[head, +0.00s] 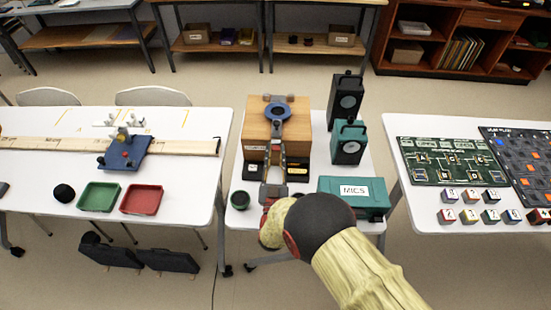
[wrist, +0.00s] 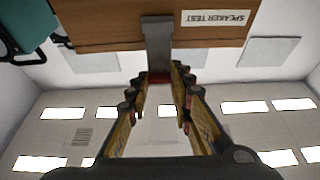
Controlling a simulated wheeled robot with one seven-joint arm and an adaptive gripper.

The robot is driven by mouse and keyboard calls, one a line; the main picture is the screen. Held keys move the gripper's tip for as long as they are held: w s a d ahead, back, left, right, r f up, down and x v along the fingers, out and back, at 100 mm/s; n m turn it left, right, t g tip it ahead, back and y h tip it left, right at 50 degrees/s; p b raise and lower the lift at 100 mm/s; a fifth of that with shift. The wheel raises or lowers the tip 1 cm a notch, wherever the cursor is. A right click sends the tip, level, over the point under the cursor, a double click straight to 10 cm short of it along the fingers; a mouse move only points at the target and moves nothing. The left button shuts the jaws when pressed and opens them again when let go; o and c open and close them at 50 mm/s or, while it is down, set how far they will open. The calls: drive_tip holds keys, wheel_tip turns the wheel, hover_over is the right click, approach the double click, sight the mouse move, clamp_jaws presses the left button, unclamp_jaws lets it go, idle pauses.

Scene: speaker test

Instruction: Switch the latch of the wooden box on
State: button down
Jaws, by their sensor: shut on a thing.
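The wooden box (head: 257,130) stands on the middle white table, with a blue ring-shaped piece on its top. In the wrist view the box (wrist: 105,33) fills the top, its "SPEAKER TEST" label upside down. A grey metal latch strap (wrist: 157,42) runs down over the box's front face and past its edge. My gripper (head: 278,147) is in front of the box. In the wrist view my gripper (wrist: 160,79) has its fingertips closed on the end of the latch. The fingertips hide that end, so the latch's exact setting is unclear.
Two speakers, one black (head: 345,98) and one teal (head: 348,142), stand right of the box. A teal MICS case (head: 330,190) lies at the front right. Tables with trays and boards flank this one.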

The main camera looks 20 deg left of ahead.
idle(0.3)
drive_tip(key=c, duration=1.6)
unclamp_jaws()
drive_tip(key=shift+f, duration=0.1)
drive_tip(key=shift+o, duration=0.2)
wheel_tip(320, 180, up, 10)
